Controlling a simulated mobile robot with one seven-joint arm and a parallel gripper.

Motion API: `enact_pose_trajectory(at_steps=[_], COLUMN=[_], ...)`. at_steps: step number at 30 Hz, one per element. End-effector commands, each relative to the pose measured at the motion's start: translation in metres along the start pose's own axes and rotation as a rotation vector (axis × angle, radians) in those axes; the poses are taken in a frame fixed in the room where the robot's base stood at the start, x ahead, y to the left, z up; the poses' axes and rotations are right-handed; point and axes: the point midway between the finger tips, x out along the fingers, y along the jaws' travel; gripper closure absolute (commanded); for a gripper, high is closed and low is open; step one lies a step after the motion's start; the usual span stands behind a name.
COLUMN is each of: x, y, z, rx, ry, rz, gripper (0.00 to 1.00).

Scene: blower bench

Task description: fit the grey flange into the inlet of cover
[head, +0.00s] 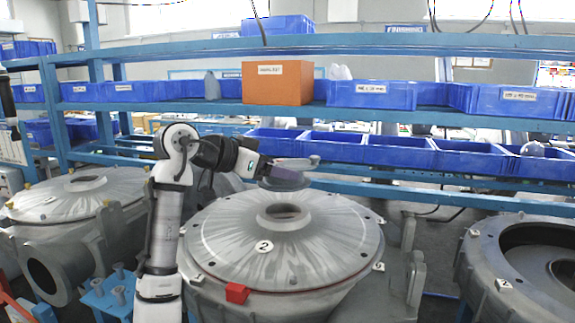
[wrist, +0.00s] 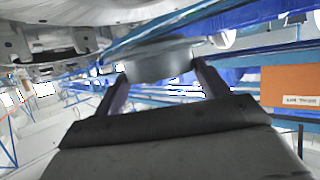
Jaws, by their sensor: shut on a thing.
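The cover (head: 323,245) is a large round grey lid marked 2, lying on a housing in the middle of the head view. Its inlet (head: 283,212) is the round raised opening at its centre, with nothing in it. My gripper (head: 284,177) is above and slightly behind the inlet, apart from it. It is shut on the grey flange (head: 298,163). In the wrist view the flange (wrist: 160,62) sits between both fingers of my gripper (wrist: 165,78), its wide rim showing beyond them. The flange's far side is hidden.
A blue stand with grey pieces (head: 118,293) is at front left. Other grey housings stand left (head: 75,195) and right (head: 530,270). Behind is a blue rack with bins (head: 372,94) and an orange box (head: 277,83).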

Motion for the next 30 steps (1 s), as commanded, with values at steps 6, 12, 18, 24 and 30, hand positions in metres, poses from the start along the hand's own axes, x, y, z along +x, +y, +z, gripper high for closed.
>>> enact_pose_trajectory(at_steps=[6, 12, 18, 24, 30], x=[-0.001, 0.000, 0.004, 0.010, 0.016], y=[0.000, 0.000, 0.000, 0.000, 0.000], z=[-0.001, 0.000, 0.009, 0.026, 0.039], rx=[0.001, 0.000, -0.001, -0.001, 0.000], ry=[0.002, 0.001, 0.000, 0.001, 0.001], rz=[-0.001, -0.001, 0.000, 0.000, -0.001], gripper=[0.56, 0.56, 0.56, 0.56, 0.56])
